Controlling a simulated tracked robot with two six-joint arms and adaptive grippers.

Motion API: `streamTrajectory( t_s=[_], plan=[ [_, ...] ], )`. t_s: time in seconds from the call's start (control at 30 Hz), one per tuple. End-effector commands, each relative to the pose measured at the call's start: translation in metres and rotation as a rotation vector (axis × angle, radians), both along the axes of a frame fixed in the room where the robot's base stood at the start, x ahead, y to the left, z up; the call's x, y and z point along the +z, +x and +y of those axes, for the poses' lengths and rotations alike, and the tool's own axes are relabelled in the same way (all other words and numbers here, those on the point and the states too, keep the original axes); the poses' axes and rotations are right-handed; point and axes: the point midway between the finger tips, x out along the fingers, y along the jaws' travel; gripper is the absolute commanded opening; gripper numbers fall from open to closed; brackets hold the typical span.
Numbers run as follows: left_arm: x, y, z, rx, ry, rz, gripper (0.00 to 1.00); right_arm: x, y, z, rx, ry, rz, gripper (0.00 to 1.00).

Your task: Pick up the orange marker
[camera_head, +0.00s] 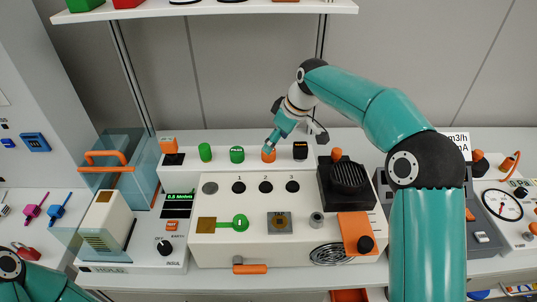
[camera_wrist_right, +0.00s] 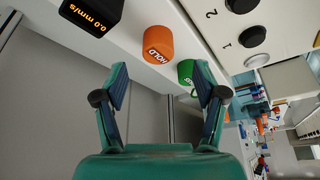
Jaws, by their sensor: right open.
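The orange marker (camera_head: 268,155) is a short orange cylinder on the white back ledge, in a row with green cylinders. Contact cannot be told. My left gripper is out of view.
Two green cylinders (camera_head: 237,155) stand left of the marker, and a black display box (camera_head: 300,150) stands to its right. The white panel (camera_head: 290,245) with black buttons lies in front. A shelf (camera_head: 215,8) hangs above. The grey wall is close behind.

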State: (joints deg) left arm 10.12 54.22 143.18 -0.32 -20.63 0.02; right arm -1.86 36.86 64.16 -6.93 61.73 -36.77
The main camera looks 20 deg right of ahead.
Motion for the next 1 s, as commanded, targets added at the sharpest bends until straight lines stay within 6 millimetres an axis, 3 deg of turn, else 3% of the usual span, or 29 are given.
streamTrajectory(
  t_s=[0.27,0.6,0.87,1.0],
  plan=[
    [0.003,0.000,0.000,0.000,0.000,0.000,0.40,-0.016,0.007,0.004,-0.001,0.000,0.000,0.71],
    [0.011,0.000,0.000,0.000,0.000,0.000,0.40,-0.054,0.024,0.015,0.000,0.000,0.000,0.71],
    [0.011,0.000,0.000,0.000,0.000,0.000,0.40,-0.057,0.025,0.015,0.000,0.000,-0.001,0.71],
    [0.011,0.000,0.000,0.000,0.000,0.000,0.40,-0.057,0.025,0.016,0.000,0.000,-0.001,0.49]
  ],
)
